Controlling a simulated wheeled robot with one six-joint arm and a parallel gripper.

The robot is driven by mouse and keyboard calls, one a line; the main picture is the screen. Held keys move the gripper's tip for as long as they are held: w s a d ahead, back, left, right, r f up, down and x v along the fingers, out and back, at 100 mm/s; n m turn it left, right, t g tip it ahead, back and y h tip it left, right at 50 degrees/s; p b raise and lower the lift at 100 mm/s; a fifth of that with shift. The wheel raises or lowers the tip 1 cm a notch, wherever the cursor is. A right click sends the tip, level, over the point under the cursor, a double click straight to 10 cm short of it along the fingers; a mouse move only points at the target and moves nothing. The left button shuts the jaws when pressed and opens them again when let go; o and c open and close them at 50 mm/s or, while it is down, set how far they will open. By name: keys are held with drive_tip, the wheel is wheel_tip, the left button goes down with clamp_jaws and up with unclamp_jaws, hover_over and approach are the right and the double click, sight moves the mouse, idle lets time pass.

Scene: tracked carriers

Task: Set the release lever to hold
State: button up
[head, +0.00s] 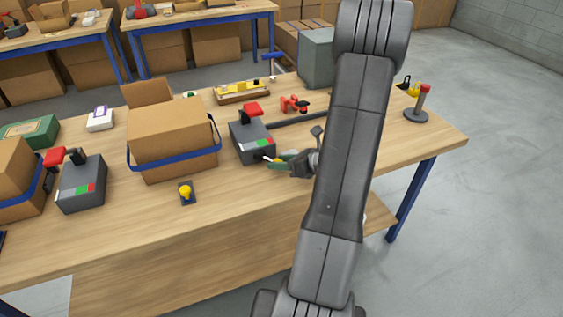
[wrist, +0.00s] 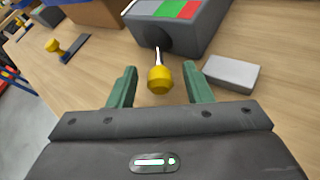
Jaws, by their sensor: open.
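The release lever is a thin metal stem with a yellow knob (wrist: 160,80), sticking out of the front of a dark grey box (wrist: 178,33). The box has grey, red and green patches on top and also shows in the head view (head: 247,150), with a red handle above it. My gripper (wrist: 161,72) is open, its green fingers on either side of the knob with a gap on both sides. In the head view my gripper (head: 270,159) is at the front right of the box, and the knob is hard to make out.
A cardboard box (head: 172,140) with a blue strap stands left of the grey box. A similar grey box (head: 82,186) stands further left. A light grey block (wrist: 232,74) lies close right of my gripper.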

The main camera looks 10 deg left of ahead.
sight(269, 179)
clamp_jaws()
drive_tip(key=shift+s, duration=0.15)
drive_tip(key=shift+s+a+f+m+t+h+b, duration=0.1)
drive_tip(key=shift+s+a+m+t+h+b, duration=0.35)
drive_tip(key=shift+m+t, duration=0.3)
drive_tip(key=shift+s+a+m+t+h+b, duration=0.1)
drive_tip(key=shift+s+m+t+h+b, duration=0.15)
drive_tip(key=shift+s+m+t+b, duration=0.35)
drive_tip(key=shift+s+a+b, duration=0.35)
drive_tip(key=shift+s+a, duration=0.45)
drive_tip(key=shift+a, duration=0.05)
